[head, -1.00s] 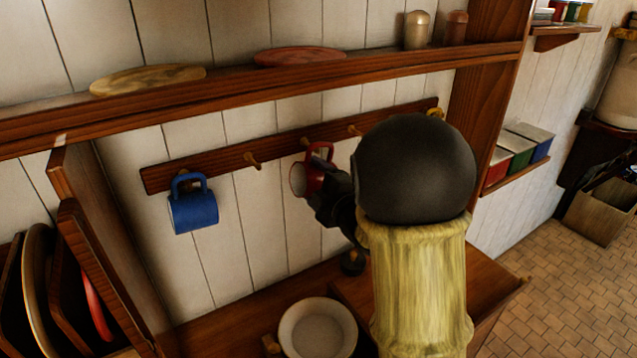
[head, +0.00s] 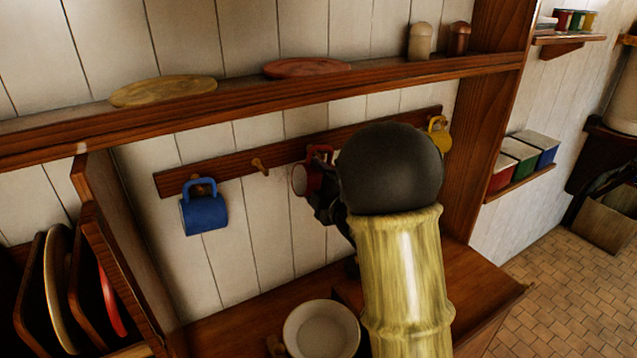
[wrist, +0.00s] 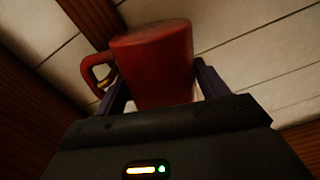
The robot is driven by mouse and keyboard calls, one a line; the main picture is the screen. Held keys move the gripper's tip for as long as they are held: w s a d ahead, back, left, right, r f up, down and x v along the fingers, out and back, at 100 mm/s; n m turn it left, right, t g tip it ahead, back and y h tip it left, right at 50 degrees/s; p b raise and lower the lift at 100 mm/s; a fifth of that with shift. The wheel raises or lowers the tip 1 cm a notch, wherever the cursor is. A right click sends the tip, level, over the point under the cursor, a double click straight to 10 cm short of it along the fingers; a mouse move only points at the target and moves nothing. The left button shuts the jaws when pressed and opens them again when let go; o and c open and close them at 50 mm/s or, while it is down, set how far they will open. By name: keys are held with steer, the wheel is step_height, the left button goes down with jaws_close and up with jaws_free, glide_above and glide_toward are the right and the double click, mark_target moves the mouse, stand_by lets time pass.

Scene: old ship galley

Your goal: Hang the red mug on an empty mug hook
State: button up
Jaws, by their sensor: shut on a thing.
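The red mug (head: 300,181) is at the wooden hook rail (head: 222,163), upright, its handle in front of the rail. My gripper (wrist: 155,95) is shut on its body, as the wrist view shows, with a finger on each side of the mug (wrist: 155,62). In the wrist view the handle points left and a small pale yellow bit shows inside its loop. I cannot tell whether a hook passes through the handle. An empty hook (head: 260,166) is left of the red mug. The blue mug (head: 204,210) hangs on the leftmost hook. My arm hides part of the rail.
A yellow mug (head: 439,135) hangs at the rail's right end. A shelf (head: 300,93) with plates and shakers runs above the rail. A white bowl (head: 321,329) stands on the counter below. A plate rack (head: 125,260) is at the left.

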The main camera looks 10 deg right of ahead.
steer(key=shift+o, duration=0.2)
steer(key=shift+w+a+f+b, duration=0.15)
steer(key=shift+w+a+b, duration=0.05)
steer(key=shift+a+b, duration=0.25)
steer(key=o, duration=1.2)
steer(key=shift+s+d+f+b, duration=0.1)
steer(key=shift+s+d+b, duration=0.1)
steer(key=shift+b, duration=0.25)
steer(key=shift+s+d+f+b, duration=0.3)
steer(key=shift+b, duration=0.2)
steer(key=b+v, duration=0.2)
steer(key=v, duration=0.5)
steer(key=shift+f, duration=0.1)
